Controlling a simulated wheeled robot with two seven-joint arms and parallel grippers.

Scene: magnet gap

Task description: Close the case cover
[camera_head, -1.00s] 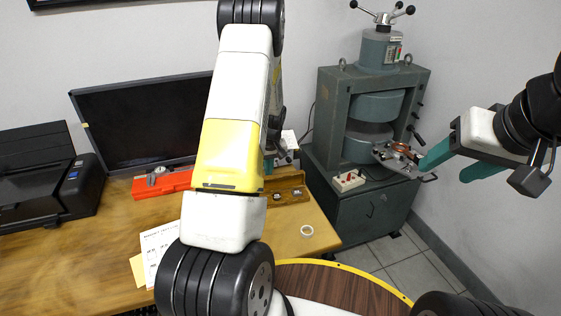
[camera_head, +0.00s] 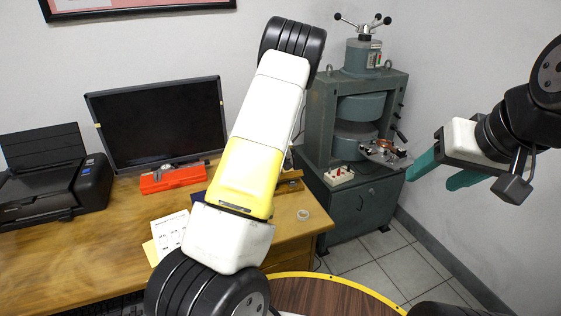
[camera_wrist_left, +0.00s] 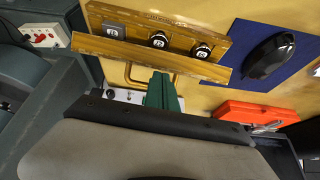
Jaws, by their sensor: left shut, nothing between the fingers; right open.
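A wooden case (camera_wrist_left: 210,72) with small dark round-topped pieces inside shows in the left wrist view; whether its cover is the board at its edge I cannot tell. In the head view only a bit of the wooden case (camera_head: 291,186) shows behind my left arm. My left gripper (camera_wrist_left: 162,92) is shut and empty, its green fingers close to the case's near edge; touching or apart is unclear. The head view hides it behind the arm. My right gripper (camera_head: 430,176) is open and empty at the right, beside a metal part with a copper coil (camera_head: 385,150).
A red-orange case (camera_head: 172,179) with a caliper lies by the monitor (camera_head: 160,122). A dark mouse (camera_wrist_left: 275,57) lies on a blue mat. A white ring (camera_head: 303,215) lies near the desk's right edge. The green press (camera_head: 357,115) stands right of the desk.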

